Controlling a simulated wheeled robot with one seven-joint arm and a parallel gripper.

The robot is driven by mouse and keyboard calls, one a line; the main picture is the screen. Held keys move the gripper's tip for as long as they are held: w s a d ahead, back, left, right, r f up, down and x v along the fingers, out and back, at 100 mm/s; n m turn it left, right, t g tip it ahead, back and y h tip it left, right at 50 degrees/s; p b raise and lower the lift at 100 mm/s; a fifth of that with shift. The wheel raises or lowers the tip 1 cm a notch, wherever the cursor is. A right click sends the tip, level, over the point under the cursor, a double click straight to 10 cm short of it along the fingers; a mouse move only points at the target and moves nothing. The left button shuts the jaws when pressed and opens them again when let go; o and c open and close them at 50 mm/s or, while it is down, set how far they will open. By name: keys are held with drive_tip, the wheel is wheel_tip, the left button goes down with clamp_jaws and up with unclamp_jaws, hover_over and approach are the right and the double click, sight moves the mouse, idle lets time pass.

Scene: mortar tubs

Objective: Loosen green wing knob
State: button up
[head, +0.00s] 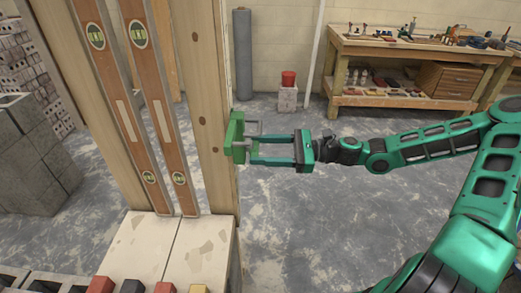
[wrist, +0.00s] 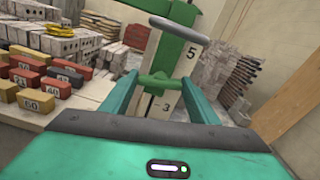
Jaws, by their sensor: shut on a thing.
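The green wing knob (wrist: 159,82) shows in the wrist view in front of a pale numbered scale. My gripper (wrist: 158,78) has a finger on each side of it and is shut on it. In the head view a green clamp bracket (head: 235,132) sits on the right side of a wooden post. My gripper (head: 252,149) reaches it from the right with level fingers; the knob itself is hard to make out there. In the wrist view a green bracket (wrist: 170,53) with a grey bar (wrist: 180,28) rises behind and above the knob.
The wooden post (head: 207,80) and two long spirit levels (head: 160,100) stand left of my gripper. A workbench (head: 410,50) with tools is at the back right. Coloured numbered blocks (wrist: 70,78) lie at the left in the wrist view. The floor around my arm is clear.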

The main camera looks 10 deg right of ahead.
drive_tip(key=shift+w+d+f+n, duration=0.1)
drive_tip(key=shift+n, duration=3.8)
drive_tip(key=shift+f+n, duration=0.1)
drive_tip(key=shift+n, duration=3.8)
drive_tip(key=o, duration=1)
drive_tip(key=shift+o, duration=0.2)
